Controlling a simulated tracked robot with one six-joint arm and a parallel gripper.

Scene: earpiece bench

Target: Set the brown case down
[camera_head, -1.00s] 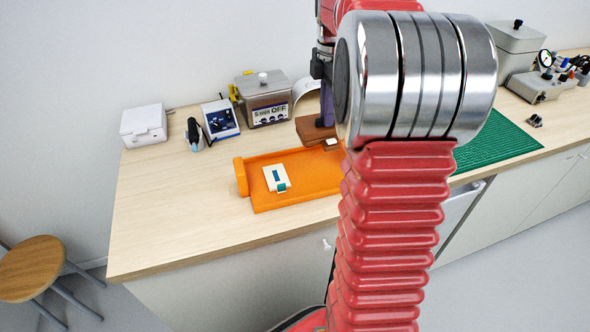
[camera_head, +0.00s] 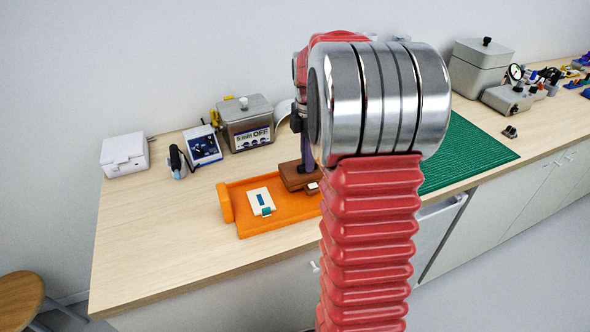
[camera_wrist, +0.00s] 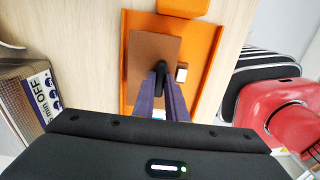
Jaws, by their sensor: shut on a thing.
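The brown case (camera_head: 297,179) is a flat brown block with a dark upright grip on top. My gripper (camera_head: 306,160) is shut on that grip, its purple fingers pointing down. In the wrist view the case (camera_wrist: 150,55) lies over the orange tray (camera_wrist: 130,20), with the fingers (camera_wrist: 161,85) closed on the grip. In the head view it is at the right part of the tray (camera_head: 226,206), low; I cannot tell whether its underside touches the tray floor. A small white-topped piece (camera_wrist: 181,73) sits beside the case. My arm hides the tray's right end.
A white card with teal parts (camera_head: 261,201) lies in the tray, left of the case. Behind stand a grey bath with a display (camera_head: 247,122), a blue-fronted unit (camera_head: 204,146) and a white box (camera_head: 124,154). A green mat (camera_head: 470,155) is to the right. The bench's front left is clear.

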